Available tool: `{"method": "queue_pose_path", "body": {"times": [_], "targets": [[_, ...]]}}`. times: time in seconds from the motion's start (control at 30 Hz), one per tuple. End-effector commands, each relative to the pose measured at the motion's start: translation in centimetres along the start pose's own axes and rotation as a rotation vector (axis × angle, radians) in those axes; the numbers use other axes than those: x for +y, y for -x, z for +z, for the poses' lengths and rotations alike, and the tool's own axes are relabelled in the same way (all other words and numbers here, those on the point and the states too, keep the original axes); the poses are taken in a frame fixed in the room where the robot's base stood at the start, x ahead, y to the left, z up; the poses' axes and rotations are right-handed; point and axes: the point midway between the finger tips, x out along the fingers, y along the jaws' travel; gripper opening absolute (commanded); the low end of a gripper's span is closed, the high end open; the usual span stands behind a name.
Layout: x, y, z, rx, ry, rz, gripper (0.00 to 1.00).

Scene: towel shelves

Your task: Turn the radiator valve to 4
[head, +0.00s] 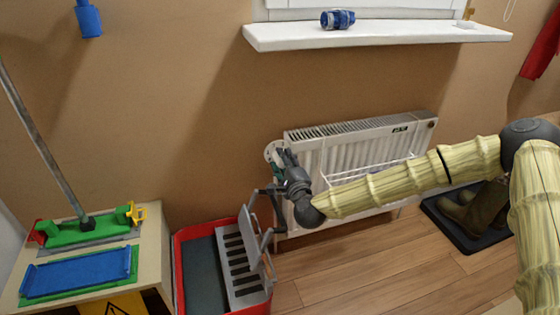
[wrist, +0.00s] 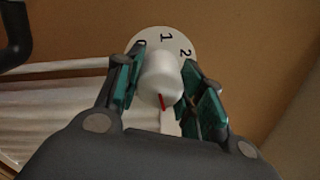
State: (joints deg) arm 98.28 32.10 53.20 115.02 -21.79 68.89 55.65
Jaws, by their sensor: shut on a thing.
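The radiator valve is a white knob (wrist: 162,75) with a red pointer mark, in front of a round white dial (wrist: 165,42) in the wrist view. The numbers 0, 1 and 2 show on the dial; the rest is hidden. The red mark faces down toward my gripper. My gripper (wrist: 160,84) has its green-padded fingers on both sides of the knob and is shut on it. In the head view, my gripper (head: 282,165) is at the upper left corner of the white radiator (head: 365,160), where the dial's edge (head: 270,150) shows; the knob is hidden there.
A red mop bucket with a grey wringer (head: 240,265) stands just below my gripper. A cabinet (head: 155,270) with mop pads is at left. A white sill (head: 400,32) juts out above. Boots on a dark tray (head: 450,225) stand at right.

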Motion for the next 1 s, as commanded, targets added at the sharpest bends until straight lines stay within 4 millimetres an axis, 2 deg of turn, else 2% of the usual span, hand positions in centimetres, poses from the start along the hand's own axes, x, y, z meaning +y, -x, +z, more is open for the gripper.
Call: {"method": "queue_pose_path", "body": {"times": [0.07, 0.1, 0.2, 0.23, 0.67, 0.77, 1.0], "targets": [[-0.4, -0.1, 0.4, -0.006, 0.000, -0.006, 0.14], [-0.4, -0.1, 0.4, -0.006, 0.000, -0.006, 0.40], [-0.4, -0.1, 0.3, -0.005, 0.000, -0.006, 0.58], [-0.4, -0.1, 0.3, -0.005, 0.001, -0.005, 0.61], [0.1, 0.4, 0.1, 0.000, 0.003, 0.001, 0.61], [0.1, 1.5, 0.1, 0.000, 0.004, 0.003, 0.61], [0.1, 5.8, 0.2, 0.000, 0.004, 0.004, 0.61]]}}
